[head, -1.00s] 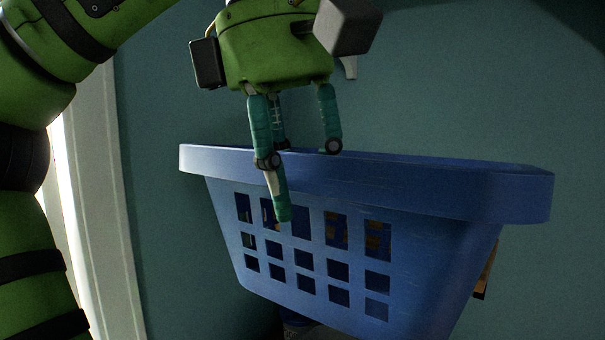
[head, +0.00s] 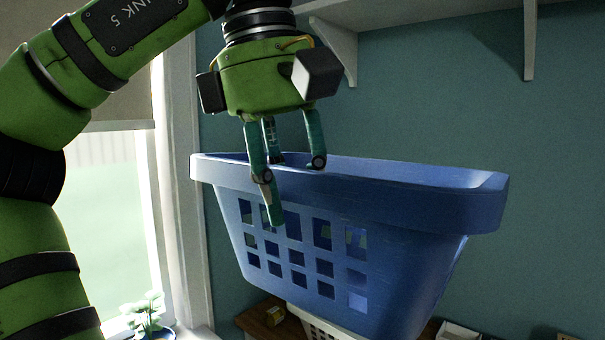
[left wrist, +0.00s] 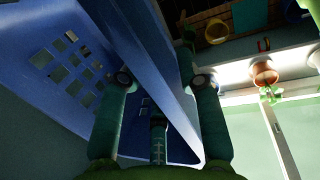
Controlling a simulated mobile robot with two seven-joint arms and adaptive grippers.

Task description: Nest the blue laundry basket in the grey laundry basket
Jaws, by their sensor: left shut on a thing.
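The blue laundry basket (head: 400,215) hangs in the air in the middle of the head view, rim up and slightly tilted. My left gripper (head: 290,185) is shut on its rim near the left end, with fingers on both sides of the wall. In the left wrist view the blue basket (left wrist: 62,45) fills the left and middle, its rim between the fingers of my left gripper (left wrist: 160,85). A pale slotted basket (head: 318,328), probably the grey laundry basket, shows below the blue one, mostly hidden behind it and cut by the frame. My right gripper is not in view.
A wooden surface (head: 262,322) lies below, with a small yellowish item (head: 275,316) on it. A potted plant (head: 146,312) stands by the bright window (head: 105,215) at left. A white shelf (head: 430,14) runs along the wall above.

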